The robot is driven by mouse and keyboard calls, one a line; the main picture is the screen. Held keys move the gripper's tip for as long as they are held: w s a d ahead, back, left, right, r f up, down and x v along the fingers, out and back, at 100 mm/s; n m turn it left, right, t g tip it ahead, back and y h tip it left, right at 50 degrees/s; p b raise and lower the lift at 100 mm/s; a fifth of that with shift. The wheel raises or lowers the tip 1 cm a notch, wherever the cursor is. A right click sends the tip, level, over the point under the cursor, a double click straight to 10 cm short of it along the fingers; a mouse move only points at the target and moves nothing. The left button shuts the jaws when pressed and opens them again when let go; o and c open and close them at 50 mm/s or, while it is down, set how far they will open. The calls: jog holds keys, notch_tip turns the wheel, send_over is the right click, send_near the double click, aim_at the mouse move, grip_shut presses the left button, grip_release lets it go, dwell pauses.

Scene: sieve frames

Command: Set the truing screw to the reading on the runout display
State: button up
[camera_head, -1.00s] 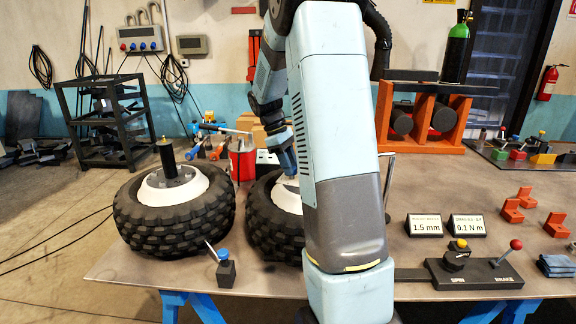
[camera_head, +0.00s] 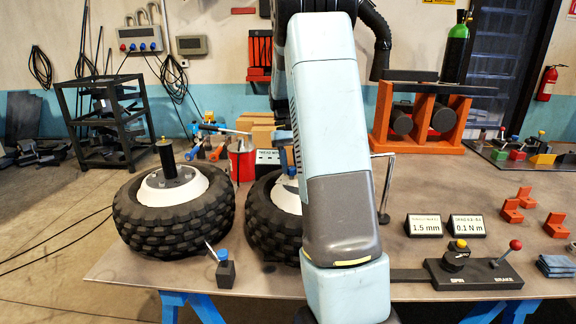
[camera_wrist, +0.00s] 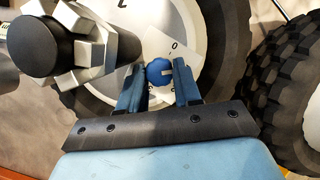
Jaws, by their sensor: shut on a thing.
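The truing screw has a round blue knob (camera_wrist: 159,71) with a pale pointer mark, over a white dial plate (camera_wrist: 182,50) with a "0" showing. In the wrist view my gripper (camera_wrist: 158,78) has one blue finger on each side of the knob and is shut on it. The dial sits beside the white wheel rim (camera_wrist: 205,15). In the head view my arm hides most of this wheel (camera_head: 268,222) and the jaws. The runout display (camera_head: 424,227) reads 1.5 mm.
A second display (camera_head: 467,226) reads 0.1 N m. A large black post with metal faces (camera_wrist: 45,48) stands close left of my gripper. Another tyre (camera_wrist: 290,85) is at right. The spin and brake box (camera_head: 475,272) lies at the bench front. A small blue-topped lever (camera_head: 224,268) stands front left.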

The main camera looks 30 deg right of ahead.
jog(key=shift+m+y, duration=0.3)
jog(key=shift+m, duration=0.5)
jog(key=o, duration=1)
jog(key=shift+o, duration=0.2)
jog(key=shift+d, duration=0.1)
jog(key=shift+r, duration=0.1)
jog(key=a+v, duration=0.1)
jog(key=v, duration=0.6)
jog(key=shift+w+d+r, duration=0.25)
jog(key=shift+d+r, duration=0.05)
jog(key=shift+d, duration=0.15)
jog(key=shift+c, duration=0.3)
